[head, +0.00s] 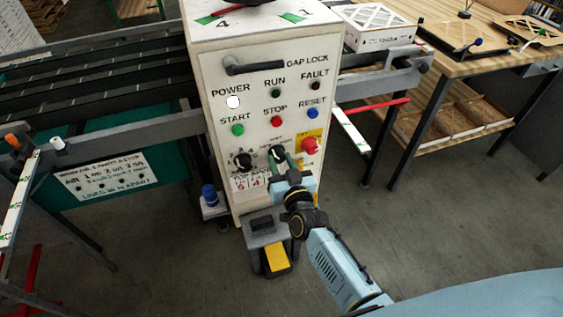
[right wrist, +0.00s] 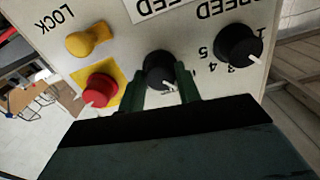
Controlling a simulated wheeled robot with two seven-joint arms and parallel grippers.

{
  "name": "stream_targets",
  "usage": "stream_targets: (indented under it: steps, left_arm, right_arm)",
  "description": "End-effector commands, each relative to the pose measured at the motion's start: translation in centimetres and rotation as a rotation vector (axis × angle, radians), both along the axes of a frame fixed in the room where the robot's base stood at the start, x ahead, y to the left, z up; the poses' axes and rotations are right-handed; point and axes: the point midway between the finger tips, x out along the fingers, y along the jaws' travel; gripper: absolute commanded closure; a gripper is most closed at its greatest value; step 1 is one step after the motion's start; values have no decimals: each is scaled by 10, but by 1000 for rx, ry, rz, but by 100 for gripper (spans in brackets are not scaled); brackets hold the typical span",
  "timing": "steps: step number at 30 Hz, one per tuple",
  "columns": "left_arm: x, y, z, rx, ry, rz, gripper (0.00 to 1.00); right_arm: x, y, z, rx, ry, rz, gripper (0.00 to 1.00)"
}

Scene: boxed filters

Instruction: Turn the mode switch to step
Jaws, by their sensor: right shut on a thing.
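The control box (head: 265,100) stands upright with lamps, buttons and knobs on its front. Low on that front is a black rotary knob (head: 277,151), which I take for the mode switch; its lettering is too small to read. My right gripper (head: 281,163) reaches it from below and is shut on it. In the right wrist view the knob (right wrist: 160,66) sits between the two green fingers of my gripper (right wrist: 159,85). A white pointer mark shows on its lower right edge. The fingers partly hide the knob and its markings. My left gripper is not in view.
A second black knob (head: 243,161) with numbers sits beside it, and a red knob (head: 309,146) on a yellow plate is on the other side. A yellow key-like lock knob (right wrist: 88,40) is close too. A pedal (head: 268,250) stands on the floor below.

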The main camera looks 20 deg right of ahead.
Motion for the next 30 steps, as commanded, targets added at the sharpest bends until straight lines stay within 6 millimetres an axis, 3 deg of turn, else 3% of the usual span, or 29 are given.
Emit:
stream_targets:
  steps: [18,30]
  left_arm:
    - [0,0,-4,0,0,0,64]
    - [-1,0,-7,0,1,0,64]
  right_arm:
    - [0,1,0,491,17,0,90]
    - [0,1,0,650,23,0,90]
